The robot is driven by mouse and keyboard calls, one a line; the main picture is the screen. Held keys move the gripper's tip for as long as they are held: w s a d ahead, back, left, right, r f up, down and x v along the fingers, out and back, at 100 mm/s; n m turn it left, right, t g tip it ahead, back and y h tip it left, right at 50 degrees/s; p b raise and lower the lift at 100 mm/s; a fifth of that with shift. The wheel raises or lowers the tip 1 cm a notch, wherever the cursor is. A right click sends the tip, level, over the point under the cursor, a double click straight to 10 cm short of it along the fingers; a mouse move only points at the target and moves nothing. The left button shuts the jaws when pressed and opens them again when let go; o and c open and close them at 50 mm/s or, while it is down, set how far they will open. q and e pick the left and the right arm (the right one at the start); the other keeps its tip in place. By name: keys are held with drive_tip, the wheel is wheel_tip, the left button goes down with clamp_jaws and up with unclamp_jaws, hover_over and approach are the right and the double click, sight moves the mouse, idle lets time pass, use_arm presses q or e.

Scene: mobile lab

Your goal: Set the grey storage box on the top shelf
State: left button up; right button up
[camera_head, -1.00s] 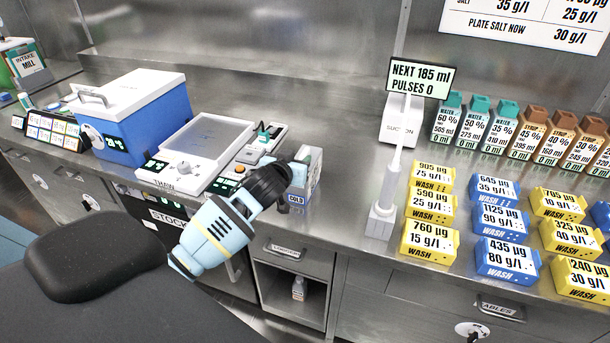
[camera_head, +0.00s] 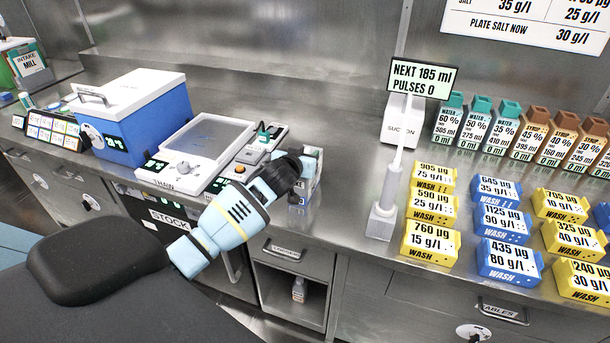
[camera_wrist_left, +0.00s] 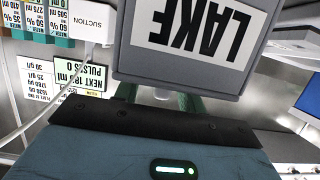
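A grey box (camera_wrist_left: 195,65) with a white label reading LAKE, upside down, fills the upper middle of the left wrist view, right in front of my left gripper. My left gripper (camera_head: 298,168) shows in the head view above the counter's front edge, at a small pale container (camera_head: 316,172) that it partly covers. I cannot tell whether that container is the grey box. In the wrist view the dark green fingers run behind the box and their tips are hidden, so the grip is unclear. My right gripper is not in view. No top shelf is clearly seen.
A blue box with a white lid (camera_head: 135,120) and the thaw unit (camera_head: 190,150) stand left on the counter. The suction post (camera_head: 385,205) rises right of my gripper. Yellow and blue wash blocks (camera_head: 480,225) and bottles (camera_head: 520,130) fill the right. An open compartment (camera_head: 290,305) lies below.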

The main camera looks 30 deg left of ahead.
use_arm(q)
clamp_jaws()
drive_tip(key=shift+r, duration=0.15)
idle(0.4)
